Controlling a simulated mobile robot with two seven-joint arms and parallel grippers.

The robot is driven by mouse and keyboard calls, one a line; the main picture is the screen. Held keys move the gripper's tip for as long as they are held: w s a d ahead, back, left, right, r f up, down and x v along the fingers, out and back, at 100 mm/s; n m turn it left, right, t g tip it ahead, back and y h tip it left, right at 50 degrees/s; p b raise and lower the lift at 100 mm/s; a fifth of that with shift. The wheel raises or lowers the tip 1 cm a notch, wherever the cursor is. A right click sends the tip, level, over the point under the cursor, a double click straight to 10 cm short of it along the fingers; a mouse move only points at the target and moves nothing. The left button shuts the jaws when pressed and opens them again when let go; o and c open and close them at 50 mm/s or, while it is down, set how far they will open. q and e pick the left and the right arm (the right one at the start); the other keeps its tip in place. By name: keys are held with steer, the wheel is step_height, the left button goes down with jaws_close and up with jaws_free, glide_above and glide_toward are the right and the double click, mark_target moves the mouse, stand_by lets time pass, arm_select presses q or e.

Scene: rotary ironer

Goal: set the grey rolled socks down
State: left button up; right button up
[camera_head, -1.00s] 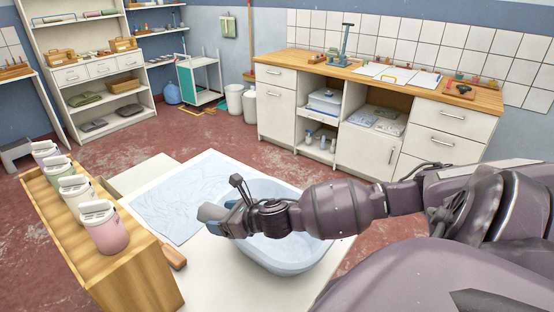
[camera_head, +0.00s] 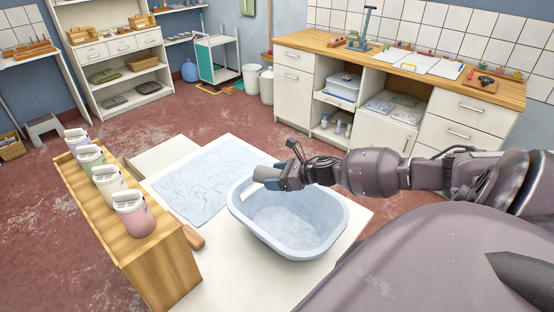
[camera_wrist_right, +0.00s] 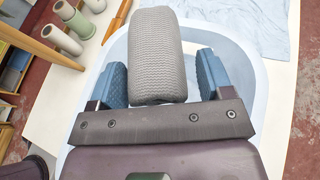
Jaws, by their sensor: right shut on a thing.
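My right gripper (camera_head: 279,176) is shut on the grey rolled socks (camera_head: 266,174). It holds them up over the back left part of the light blue tub (camera_head: 306,250). In the right wrist view the socks (camera_wrist_right: 156,58) are a knitted grey roll between the blue fingers of my right gripper (camera_wrist_right: 160,75), sticking out past the fingertips. The tub's rim (camera_wrist_right: 258,75) shows below and around them there. The tub's inside looks pale and mottled; I cannot tell what is in it. My left gripper is not in view.
The tub stands on a white table (camera_head: 228,262) beside a crumpled light blue cloth (camera_head: 205,180). A wooden stand (camera_head: 150,262) with several lidded containers (camera_head: 133,214) is at the left. A wooden-topped counter (camera_head: 400,72) stands behind. Bare table lies left of the tub.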

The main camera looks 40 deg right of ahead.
arm_select(q)
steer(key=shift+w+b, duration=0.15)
steer(key=shift+b, duration=0.15)
arm_select(e)
step_height(320, 180, down, 13)
steer(key=shift+r, duration=0.15)
stand_by(0.3)
steer(key=shift+f+b, duration=0.3)
steer(key=shift+b, duration=0.1)
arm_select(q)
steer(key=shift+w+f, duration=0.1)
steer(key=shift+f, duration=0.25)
arm_select(e)
steer(key=shift+f, duration=0.1)
arm_select(q)
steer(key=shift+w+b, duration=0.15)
steer(key=shift+b, duration=0.2)
arm_select(e)
steer(key=shift+f, duration=0.25)
steer(key=o, duration=0.9)
steer(key=shift+a, duration=0.1)
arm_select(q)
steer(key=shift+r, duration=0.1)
arm_select(e)
steer(key=shift+r, duration=0.1)
